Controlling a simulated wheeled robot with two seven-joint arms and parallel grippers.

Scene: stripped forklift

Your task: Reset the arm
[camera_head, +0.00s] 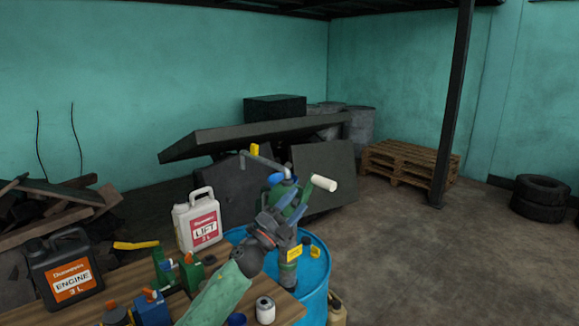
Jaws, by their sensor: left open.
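My left arm comes in from the bottom, left of the middle, with a pale green sleeve. It ends in dark grey wrist parts above the blue barrel (317,272). My left gripper (279,204) is at the upper end of these parts, in front of a blue and green hand pump with a grey crank and a pale handle (322,183). The gripper is open; its fingers overlap the pump in the picture, so I cannot tell whether they touch it. My right gripper is not in view.
A wooden bench (120,282) at the lower left holds a white LIFT can (198,222), a dark ENGINE can (68,272), green and blue tools and a small white can (265,310). Pallets (410,162), a dark post (453,110) and tyres (541,197) stand behind. The floor at right is clear.

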